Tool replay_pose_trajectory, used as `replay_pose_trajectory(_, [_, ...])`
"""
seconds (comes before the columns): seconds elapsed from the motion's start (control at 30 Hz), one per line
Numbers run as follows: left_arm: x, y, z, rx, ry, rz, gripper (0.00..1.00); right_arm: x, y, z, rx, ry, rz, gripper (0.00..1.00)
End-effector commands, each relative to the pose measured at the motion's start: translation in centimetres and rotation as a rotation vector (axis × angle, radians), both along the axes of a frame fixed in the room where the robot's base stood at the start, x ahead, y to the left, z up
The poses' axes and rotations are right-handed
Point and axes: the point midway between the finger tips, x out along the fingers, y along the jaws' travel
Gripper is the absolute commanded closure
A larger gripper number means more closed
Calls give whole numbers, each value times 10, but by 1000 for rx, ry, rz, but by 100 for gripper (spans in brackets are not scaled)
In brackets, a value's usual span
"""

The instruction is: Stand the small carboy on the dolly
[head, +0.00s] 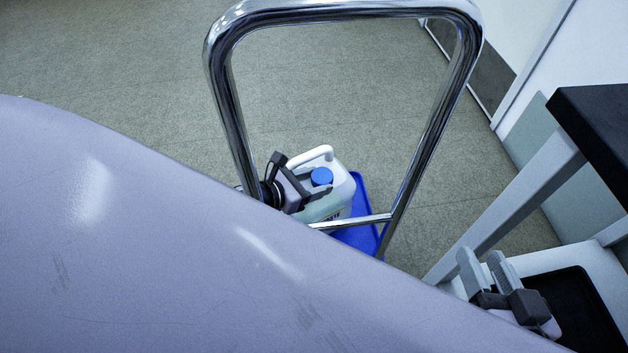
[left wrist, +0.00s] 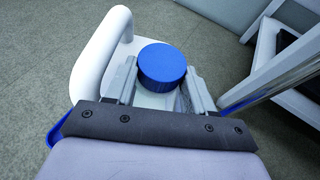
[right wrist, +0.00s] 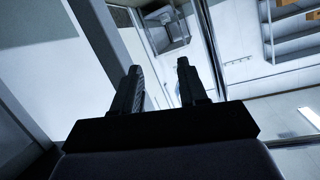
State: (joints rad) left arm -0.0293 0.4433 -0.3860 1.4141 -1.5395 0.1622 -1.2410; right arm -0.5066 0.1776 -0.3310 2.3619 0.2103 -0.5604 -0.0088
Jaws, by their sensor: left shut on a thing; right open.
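The small carboy (head: 338,198) is a white jug with a handle and a blue screw cap, seen from above in the head view. It also shows in the left wrist view (left wrist: 121,58). My left gripper (head: 313,191) is shut on it, with a finger on either side of the neck just below the cap. The blue dolly (head: 357,236) with a tall chrome handle shows beneath and beside the carboy. I cannot tell whether the carboy's base touches the deck, as it is hidden. My right gripper (head: 484,264) is open and empty, away to the right.
The chrome push handle (head: 342,10) rises around the carboy, with a crossbar close in front of it. A dark-topped table (head: 598,110) with white legs stands at the right, a black tray (head: 585,300) low beside it. Open floor lies beyond the dolly.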

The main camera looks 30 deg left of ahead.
Motion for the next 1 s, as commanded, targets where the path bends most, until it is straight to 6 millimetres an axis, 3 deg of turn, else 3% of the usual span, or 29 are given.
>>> replay_pose_trajectory(0.4, [3, 0, -35, -2, -9, 3, 100, -7, -19, -1, -115, -153, -34, 57])
replay_pose_trajectory(0.87, [3, 0, -38, -2, -8, 3, 100, -8, -21, 3, -128, -173, -37, 57])
replay_pose_trajectory(0.9, [0, 0, -44, -1, 3, 0, 44, -8, -21, 3, -128, -173, -37, 57])
replay_pose_trajectory(0.97, [0, 0, -43, 0, 2, -1, 24, -8, -21, 3, -128, -173, -37, 57])
replay_pose_trajectory(1.0, [0, 0, -43, 0, 2, -1, 21, -8, -21, 3, -128, -173, -37, 57])
